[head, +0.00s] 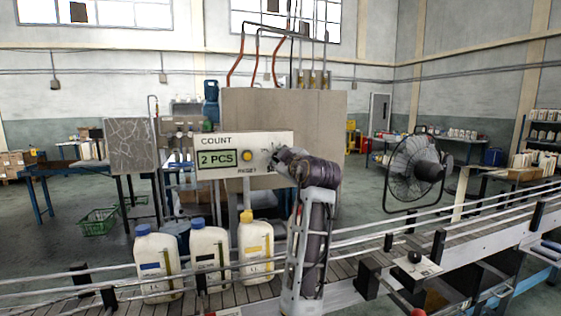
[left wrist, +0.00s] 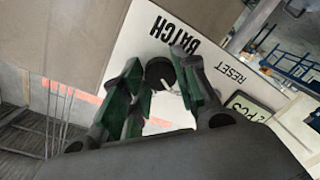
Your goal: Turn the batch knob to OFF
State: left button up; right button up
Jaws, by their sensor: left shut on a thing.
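The white control panel (head: 270,140) carries the word COUNT, a green display (head: 217,159) reading 2 PCS and a yellow RESET button (head: 247,155). My left gripper (head: 279,158) is at the panel's right end and hides most of the batch knob there. In the left wrist view, the round black batch knob (left wrist: 160,71) sits below the printed word BATCH, between the green-padded fingers of my left gripper (left wrist: 157,76). The gripper is shut on the knob. The knob's setting and the OFF mark cannot be made out. My right gripper is not in view.
Guard rails run along the conveyor. A black fan (head: 413,170) stands behind at right.

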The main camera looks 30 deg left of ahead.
pick_arm(q)
jog(key=o, duration=1)
jog(key=shift+o, duration=0.2)
jog(key=shift+d, duration=0.1)
jog(key=v, duration=0.7)
jog(key=shift+s, duration=0.2)
jog(key=shift+d, duration=0.1)
